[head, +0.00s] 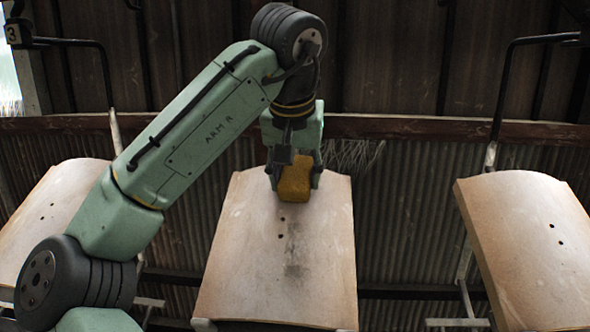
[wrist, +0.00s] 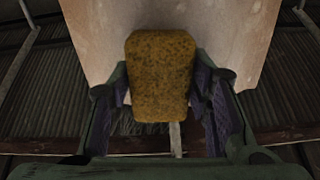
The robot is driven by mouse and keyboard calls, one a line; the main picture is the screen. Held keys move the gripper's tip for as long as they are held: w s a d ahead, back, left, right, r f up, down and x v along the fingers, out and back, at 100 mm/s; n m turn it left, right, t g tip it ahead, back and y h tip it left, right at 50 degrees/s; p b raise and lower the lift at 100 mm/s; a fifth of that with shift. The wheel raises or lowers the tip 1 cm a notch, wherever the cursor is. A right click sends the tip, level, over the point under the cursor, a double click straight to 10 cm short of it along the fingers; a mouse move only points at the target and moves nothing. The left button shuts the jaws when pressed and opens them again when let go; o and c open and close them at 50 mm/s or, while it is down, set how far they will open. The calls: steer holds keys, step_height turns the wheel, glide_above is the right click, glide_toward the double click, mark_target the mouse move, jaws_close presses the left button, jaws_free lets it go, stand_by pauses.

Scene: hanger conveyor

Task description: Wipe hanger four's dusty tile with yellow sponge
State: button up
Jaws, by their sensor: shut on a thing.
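My gripper (head: 294,182) is shut on the yellow sponge (head: 296,178), which is held at the upper edge of the middle tile (head: 275,258). In the wrist view the sponge (wrist: 161,78) sits between the two fingers of my gripper (wrist: 163,98), in front of the tile (wrist: 225,38). I cannot tell whether the sponge touches the tile. The middle tile is pale and curved, with two small dark holes and a greyish smudge below them. Its hanger's number is hidden behind my arm.
Another tile (head: 48,215) hangs at the left, near a hanger tag marked 3 (head: 14,33). A third tile (head: 530,245) hangs at the right. A rusty horizontal beam (head: 420,128) and corrugated wall (head: 405,215) stand behind. Gaps separate the tiles.

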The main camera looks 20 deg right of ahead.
mark_target(285, 299)
steer(key=shift+s+a+f+b, duration=0.65)
steer(key=shift+s+f, duration=0.2)
steer(key=shift+s, duration=0.55)
steer(key=shift+s+a+f+b, duration=0.6)
steer(key=shift+s+f, duration=0.2)
steer(key=shift+s, duration=0.65)
steer(key=shift+s+a+f+b, duration=0.6)
steer(key=shift+s+f, duration=0.25)
steer(key=shift+s, duration=0.55)
steer(key=shift+s+a+f+b, duration=0.15)
steer(key=shift+s+a+f, duration=0.05)
steer(key=shift+s, duration=0.25)
steer(key=shift+s+a+f+b, duration=0.15)
steer(key=shift+s, duration=0.3)
steer(key=shift+s+a+f+b, duration=0.25)
steer(key=shift+s+f+b, duration=0.15)
steer(key=shift+s, duration=0.2)
steer(key=shift+s+a+f+b, duration=0.2)
steer(key=shift+s+f+b, duration=0.05)
steer(key=shift+s+f, duration=0.25)
steer(key=shift+s+a+f+b, duration=0.2)
steer(key=shift+s+a+f, duration=0.1)
steer(key=shift+s, duration=0.35)
steer(key=shift+s+a+f+b, duration=0.2)
steer(key=shift+s+a+f, duration=0.1)
steer(key=shift+s, duration=0.3)
steer(key=shift+s+a+f+b, duration=0.2)
steer(key=shift+s+f, duration=0.1)
steer(key=shift+s, duration=0.35)
